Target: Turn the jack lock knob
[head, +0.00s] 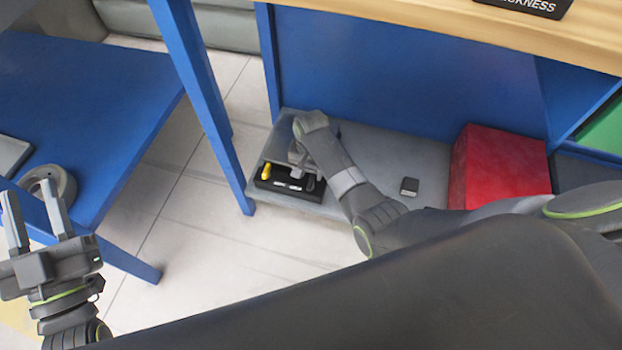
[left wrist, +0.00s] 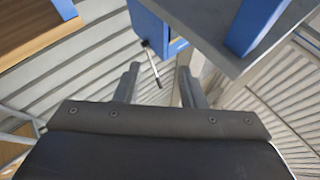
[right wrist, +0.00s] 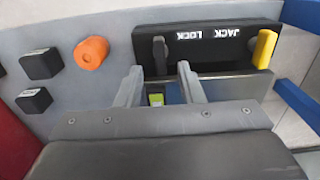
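A black panel with a white JACK LOCK label (right wrist: 222,30) shows in the right wrist view, its lettering upside down. A dark upright knob (right wrist: 160,54) stands at one end of the label and a yellow knob (right wrist: 265,48) at the other. My right gripper (right wrist: 160,68) is open, its fingertips on either side of the dark knob in the picture; I cannot tell if they touch it. In the head view the right gripper (head: 303,158) is over the panel (head: 284,182), partly hiding it; the yellow knob (head: 266,171) shows. My left gripper (head: 28,192) is open and empty.
An orange knob (right wrist: 91,53) and several black blocks (right wrist: 40,63) sit beside the panel. A red box (head: 500,168) stands on the grey shelf (head: 385,150). A blue post (head: 200,100) rises left of the shelf. A blue table (head: 90,95) with a tape roll (head: 60,180) is near my left gripper.

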